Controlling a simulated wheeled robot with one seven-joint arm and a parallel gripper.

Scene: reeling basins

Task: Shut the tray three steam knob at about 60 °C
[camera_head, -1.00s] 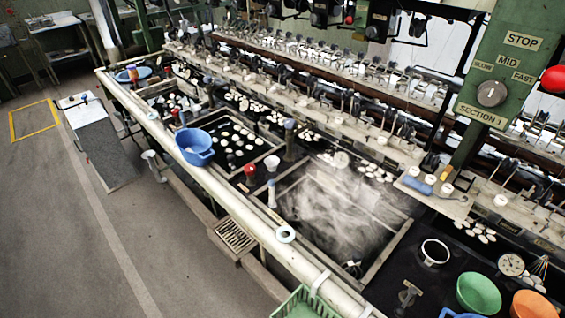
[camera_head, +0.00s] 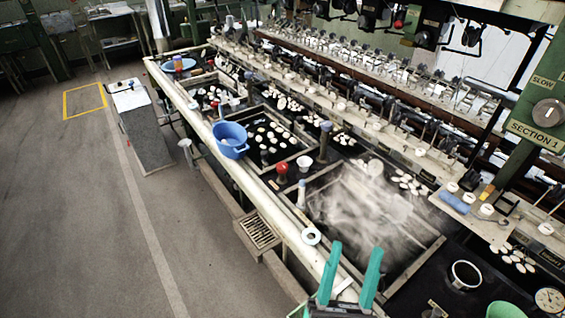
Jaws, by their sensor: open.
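My gripper (camera_head: 356,250) shows at the bottom middle, two teal fingers spread apart with nothing between them. It is over the front rail (camera_head: 258,204) side, near the front corner of a steaming basin (camera_head: 424,254). White steam hides much of that basin's inside. A red knob (camera_head: 282,168) stands on the rail side by the left end of the steaming basin, apart from my gripper. I cannot tell which tray is number three or which way the knob is turned. A dial gauge (camera_head: 549,300) lies at the bottom right, too small to read.
A blue basin (camera_head: 231,142) sits on the front rail. A white ring (camera_head: 311,236) and a pale bottle-like piece (camera_head: 301,194) are near the red knob.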

